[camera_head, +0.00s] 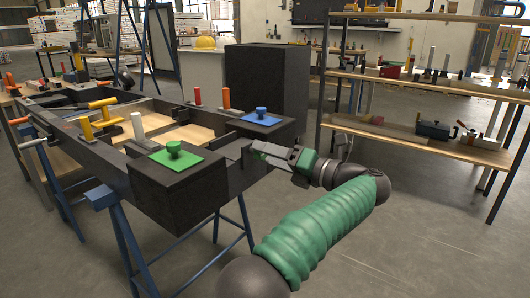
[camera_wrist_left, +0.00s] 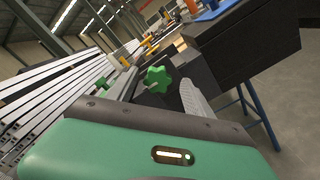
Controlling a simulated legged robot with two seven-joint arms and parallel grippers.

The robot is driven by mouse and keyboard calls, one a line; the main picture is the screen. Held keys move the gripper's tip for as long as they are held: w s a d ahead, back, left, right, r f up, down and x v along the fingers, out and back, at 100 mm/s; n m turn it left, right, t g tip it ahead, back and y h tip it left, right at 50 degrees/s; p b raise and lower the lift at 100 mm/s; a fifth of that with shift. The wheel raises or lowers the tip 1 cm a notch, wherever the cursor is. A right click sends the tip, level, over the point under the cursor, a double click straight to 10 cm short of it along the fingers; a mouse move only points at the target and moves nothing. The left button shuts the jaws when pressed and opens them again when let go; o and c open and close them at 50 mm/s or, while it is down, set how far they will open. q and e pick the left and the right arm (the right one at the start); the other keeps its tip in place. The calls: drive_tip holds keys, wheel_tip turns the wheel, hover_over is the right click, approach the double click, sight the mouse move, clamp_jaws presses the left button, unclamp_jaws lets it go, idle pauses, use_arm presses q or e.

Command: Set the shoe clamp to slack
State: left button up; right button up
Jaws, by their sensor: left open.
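The dark container frame (camera_head: 85,155) rests on blue trestles. A green knob (camera_head: 174,149) stands on a green plate at its near corner block, and a blue knob (camera_head: 261,112) on a blue plate at the far right block. I cannot tell which fitting is the shoe clamp. My left gripper (camera_head: 258,152) is open and empty by the frame's right end, between the two blocks. In the left wrist view a green star-shaped knob (camera_wrist_left: 157,80) appears just beyond the gripper, beside a grey finger; contact is not clear. My right gripper is not in view.
Red (camera_head: 197,95), orange (camera_head: 226,98) and yellow (camera_head: 86,128) handles stick up from the frame. A shelf rack (camera_head: 420,85) with tools stands at right, and a dark cabinet (camera_head: 267,80) behind. The floor at right is clear.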

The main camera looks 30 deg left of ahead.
use_arm(q)
drive_tip(key=s+d+p, duration=0.1)
drive_tip(key=d+p, duration=0.5)
drive_tip(key=d, duration=0.9)
drive_tip(key=shift+d, duration=0.15)
